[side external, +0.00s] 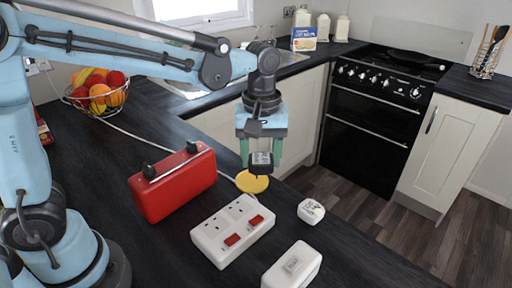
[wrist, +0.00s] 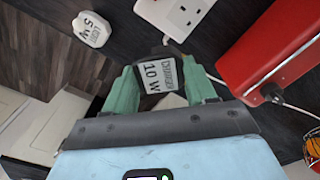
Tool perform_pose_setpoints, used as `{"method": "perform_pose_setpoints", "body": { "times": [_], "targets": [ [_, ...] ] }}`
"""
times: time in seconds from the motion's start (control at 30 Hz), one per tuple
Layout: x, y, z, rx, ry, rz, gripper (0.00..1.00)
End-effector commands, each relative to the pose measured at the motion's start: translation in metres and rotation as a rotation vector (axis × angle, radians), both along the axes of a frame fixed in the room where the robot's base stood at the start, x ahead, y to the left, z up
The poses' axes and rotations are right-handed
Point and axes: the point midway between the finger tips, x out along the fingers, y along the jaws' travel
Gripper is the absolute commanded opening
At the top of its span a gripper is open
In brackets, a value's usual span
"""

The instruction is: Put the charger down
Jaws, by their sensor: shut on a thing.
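My gripper (side external: 262,154) is shut on a dark charger (side external: 262,163). In the wrist view the charger (wrist: 160,75) sits between the green fingers of my gripper (wrist: 160,92), its pale label reading "CHARGER 10 W". In the side view it hangs upright over the counter's edge area, just above and in front of a yellow disc (side external: 252,184). Its exact height over the counter is hard to tell. A white two-socket extension block (side external: 224,222) with red switches lies nearer the camera; its end shows in the wrist view (wrist: 186,18).
A small white block marked "5 W" (wrist: 92,29) lies right of the sockets in the side view (side external: 311,210). A white box (side external: 292,267) lies nearer. A red case (side external: 172,182) stands left; a white cable runs behind it. A fruit basket (side external: 97,92) stands at the back left.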

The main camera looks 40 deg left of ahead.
Motion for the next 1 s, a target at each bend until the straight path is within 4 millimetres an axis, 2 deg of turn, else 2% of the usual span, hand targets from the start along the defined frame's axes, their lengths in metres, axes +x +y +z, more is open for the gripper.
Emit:
{"method": "perform_pose_setpoints", "body": {
  "times": [0.2,0.4,0.6,0.83,1.0],
  "targets": [
    [0.026,0.041,-0.029,0.000,0.000,0.005,0.25],
    [0.043,0.069,-0.048,0.000,0.000,0.001,0.25],
    [0.049,0.078,-0.058,0.000,0.000,-0.002,0.25],
    [0.049,0.077,-0.087,0.000,0.000,-0.003,0.25],
    [0.049,0.077,-0.095,0.000,0.000,-0.003,0.25]
  ]
}}
